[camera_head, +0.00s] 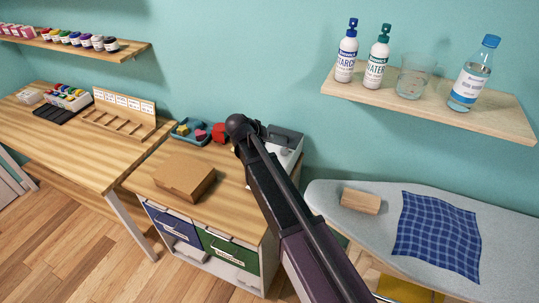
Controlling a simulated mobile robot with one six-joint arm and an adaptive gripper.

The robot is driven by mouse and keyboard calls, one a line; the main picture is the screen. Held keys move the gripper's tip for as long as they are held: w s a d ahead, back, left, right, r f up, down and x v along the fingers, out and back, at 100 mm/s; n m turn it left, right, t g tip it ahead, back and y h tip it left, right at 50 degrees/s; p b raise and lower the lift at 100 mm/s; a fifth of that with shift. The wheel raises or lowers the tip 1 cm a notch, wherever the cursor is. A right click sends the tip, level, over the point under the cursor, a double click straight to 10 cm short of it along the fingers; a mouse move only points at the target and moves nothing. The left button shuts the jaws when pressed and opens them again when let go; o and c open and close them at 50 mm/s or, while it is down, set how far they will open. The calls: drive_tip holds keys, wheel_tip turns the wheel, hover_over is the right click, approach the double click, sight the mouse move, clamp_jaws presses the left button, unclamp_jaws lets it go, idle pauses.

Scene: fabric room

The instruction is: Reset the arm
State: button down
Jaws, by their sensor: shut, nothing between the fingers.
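My arm (290,212) reaches up from the bottom edge, right of the middle, toward the back wall. Its dark rounded joint (240,125) shows above the rear of the wooden cabinet. I make out no fingertips; my gripper is not visible in this view. The arm hides part of the cabinet's right side and part of a grey-topped box (286,138) behind it.
A cardboard box (172,180) and a teal tray (188,131) stand on the cabinet (232,165). At right, an ironing board (375,229) holds a wooden block (361,201) and blue checked cloth (438,236). Bottles stand on the shelf (432,112) above. Floor at left is clear.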

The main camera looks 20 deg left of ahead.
idle(0.5)
drive_tip(key=s+d+f+m+g, duration=0.1)
drive_tip(key=s+d+g, duration=0.1)
drive_tip(key=d, duration=0.9)
drive_tip(key=s+d+f+m+g, duration=0.1)
drive_tip(key=s+d+f+g, duration=0.1)
drive_tip(key=d, duration=0.9)
drive_tip(key=s+d+f+m+g+y, duration=0.1)
drive_tip(key=s+d+g, duration=0.1)
drive_tip(key=d, duration=0.9)
drive_tip(key=shift+s+d+f, duration=0.15)
drive_tip(key=shift+s+f, duration=0.25)
drive_tip(key=shift+s, duration=0.3)
drive_tip(key=s+d+m+g+y, duration=0.1)
drive_tip(key=s+d+g+y, duration=0.1)
drive_tip(key=s+d, duration=0.7)
drive_tip(key=shift+d+f+y, duration=0.3)
drive_tip(key=shift+d+f, duration=0.1)
drive_tip(key=shift+d, duration=0.2)
